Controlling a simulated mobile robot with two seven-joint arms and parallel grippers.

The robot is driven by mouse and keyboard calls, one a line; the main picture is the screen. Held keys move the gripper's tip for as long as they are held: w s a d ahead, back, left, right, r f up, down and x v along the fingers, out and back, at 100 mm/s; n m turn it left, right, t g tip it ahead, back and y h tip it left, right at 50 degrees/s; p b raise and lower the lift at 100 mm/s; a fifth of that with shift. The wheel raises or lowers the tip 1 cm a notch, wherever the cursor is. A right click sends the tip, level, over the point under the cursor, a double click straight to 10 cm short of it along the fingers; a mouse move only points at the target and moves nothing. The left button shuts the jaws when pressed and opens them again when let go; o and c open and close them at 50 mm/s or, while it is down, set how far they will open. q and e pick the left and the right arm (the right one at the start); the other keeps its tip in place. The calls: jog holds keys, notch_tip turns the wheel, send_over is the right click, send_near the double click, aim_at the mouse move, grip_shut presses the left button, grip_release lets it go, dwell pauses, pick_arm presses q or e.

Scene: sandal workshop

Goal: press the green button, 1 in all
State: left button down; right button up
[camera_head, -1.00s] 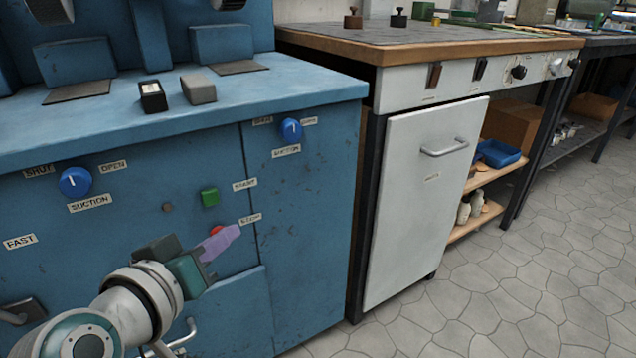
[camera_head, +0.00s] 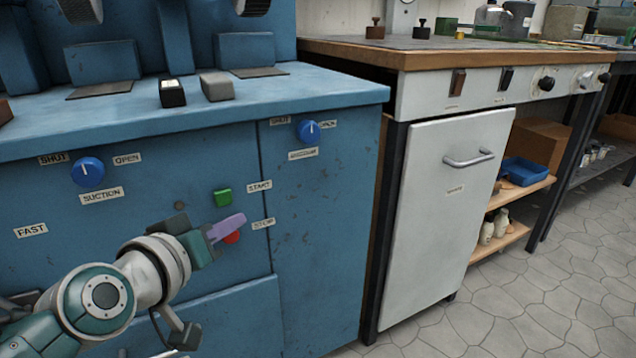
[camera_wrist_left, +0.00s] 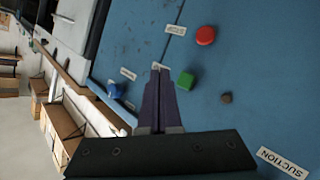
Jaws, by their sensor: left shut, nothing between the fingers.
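In the left wrist view the shut fingers (camera_wrist_left: 158,82) point at the panel. The green button (camera_wrist_left: 185,80) shows just right of their tips there, and the red button (camera_wrist_left: 205,36) farther up. I cannot tell if the fingers touch the panel. My right gripper is not in view.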

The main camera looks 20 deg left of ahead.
aim_at(220, 204)
pick_arm(q)
jog(key=shift+w+a+b, duration=0.7)
jog(key=shift+w+a, duration=0.7)
jog(key=shift+a, duration=0.25)
jog(key=shift+w+a, duration=0.1)
dwell(0.8)
jog(key=shift+w+a, duration=0.2)
jog(key=shift+a, duration=0.05)
jog(key=shift+w+a+b, duration=0.25)
jog(key=shift+a+b, duration=0.05)
jog(key=shift+b, duration=0.15)
dwell(0.7)
dwell(0.3)
jog(key=shift+s+d+r+p, duration=0.1)
jog(key=shift+s+d+p, duration=0.1)
jog(key=shift+d+p, duration=0.15)
jog(key=shift+s+d+p, duration=0.3)
jog(key=shift+s, duration=0.05)
